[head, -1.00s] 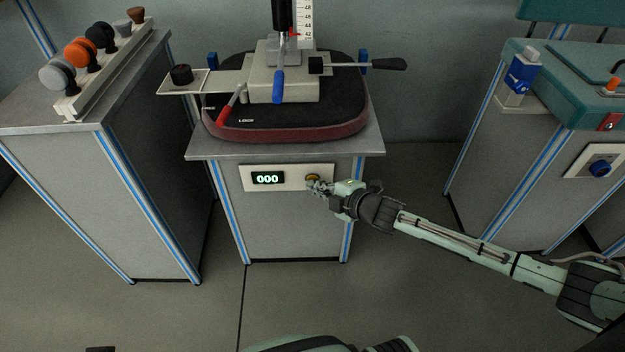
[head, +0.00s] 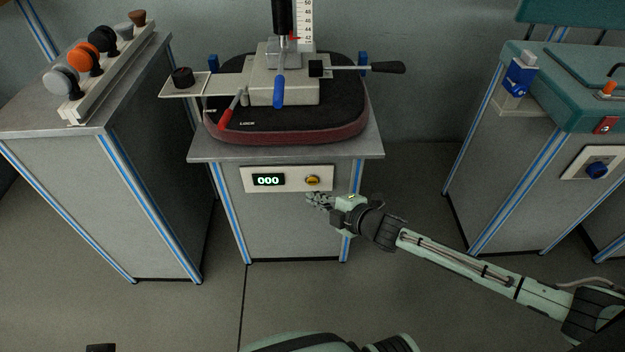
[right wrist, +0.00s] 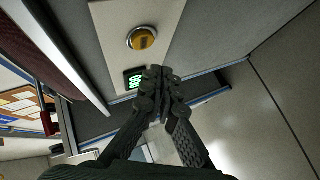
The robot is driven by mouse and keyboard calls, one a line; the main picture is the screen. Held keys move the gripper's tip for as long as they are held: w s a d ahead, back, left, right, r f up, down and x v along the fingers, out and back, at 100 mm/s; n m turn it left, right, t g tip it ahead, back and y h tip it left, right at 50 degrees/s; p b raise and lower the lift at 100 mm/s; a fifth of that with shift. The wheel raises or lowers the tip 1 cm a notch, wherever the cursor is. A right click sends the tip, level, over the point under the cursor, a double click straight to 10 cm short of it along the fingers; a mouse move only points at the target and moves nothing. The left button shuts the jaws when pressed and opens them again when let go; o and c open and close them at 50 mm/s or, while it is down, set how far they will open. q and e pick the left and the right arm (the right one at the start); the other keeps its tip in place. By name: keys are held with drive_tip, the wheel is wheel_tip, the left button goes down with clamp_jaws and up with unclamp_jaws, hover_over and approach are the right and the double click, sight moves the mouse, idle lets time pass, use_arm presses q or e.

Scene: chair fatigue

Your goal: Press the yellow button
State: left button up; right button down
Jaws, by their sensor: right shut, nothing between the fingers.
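The yellow button (head: 312,181) sits at the right end of a white panel (head: 290,184) on the front of the middle stand. It also shows in the right wrist view (right wrist: 142,38), round with a metal ring. A dark display (head: 268,180) left of it reads 000. My right gripper (head: 311,200) is just below the button in the head view, apart from it. In the right wrist view the fingertips (right wrist: 160,75) are together and empty, with the button beyond them. My left gripper is not in view.
The middle stand (head: 198,153) carries a test machine with a seat cushion, a red lever (head: 226,119) and a blue lever (head: 278,90). A bench with knobs (head: 78,54) stands left. The floor between is clear.

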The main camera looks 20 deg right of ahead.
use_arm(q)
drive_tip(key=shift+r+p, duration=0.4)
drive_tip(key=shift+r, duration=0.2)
use_arm(e)
drive_tip(key=s, duration=0.3)
drive_tip(key=shift+a, duration=0.4)
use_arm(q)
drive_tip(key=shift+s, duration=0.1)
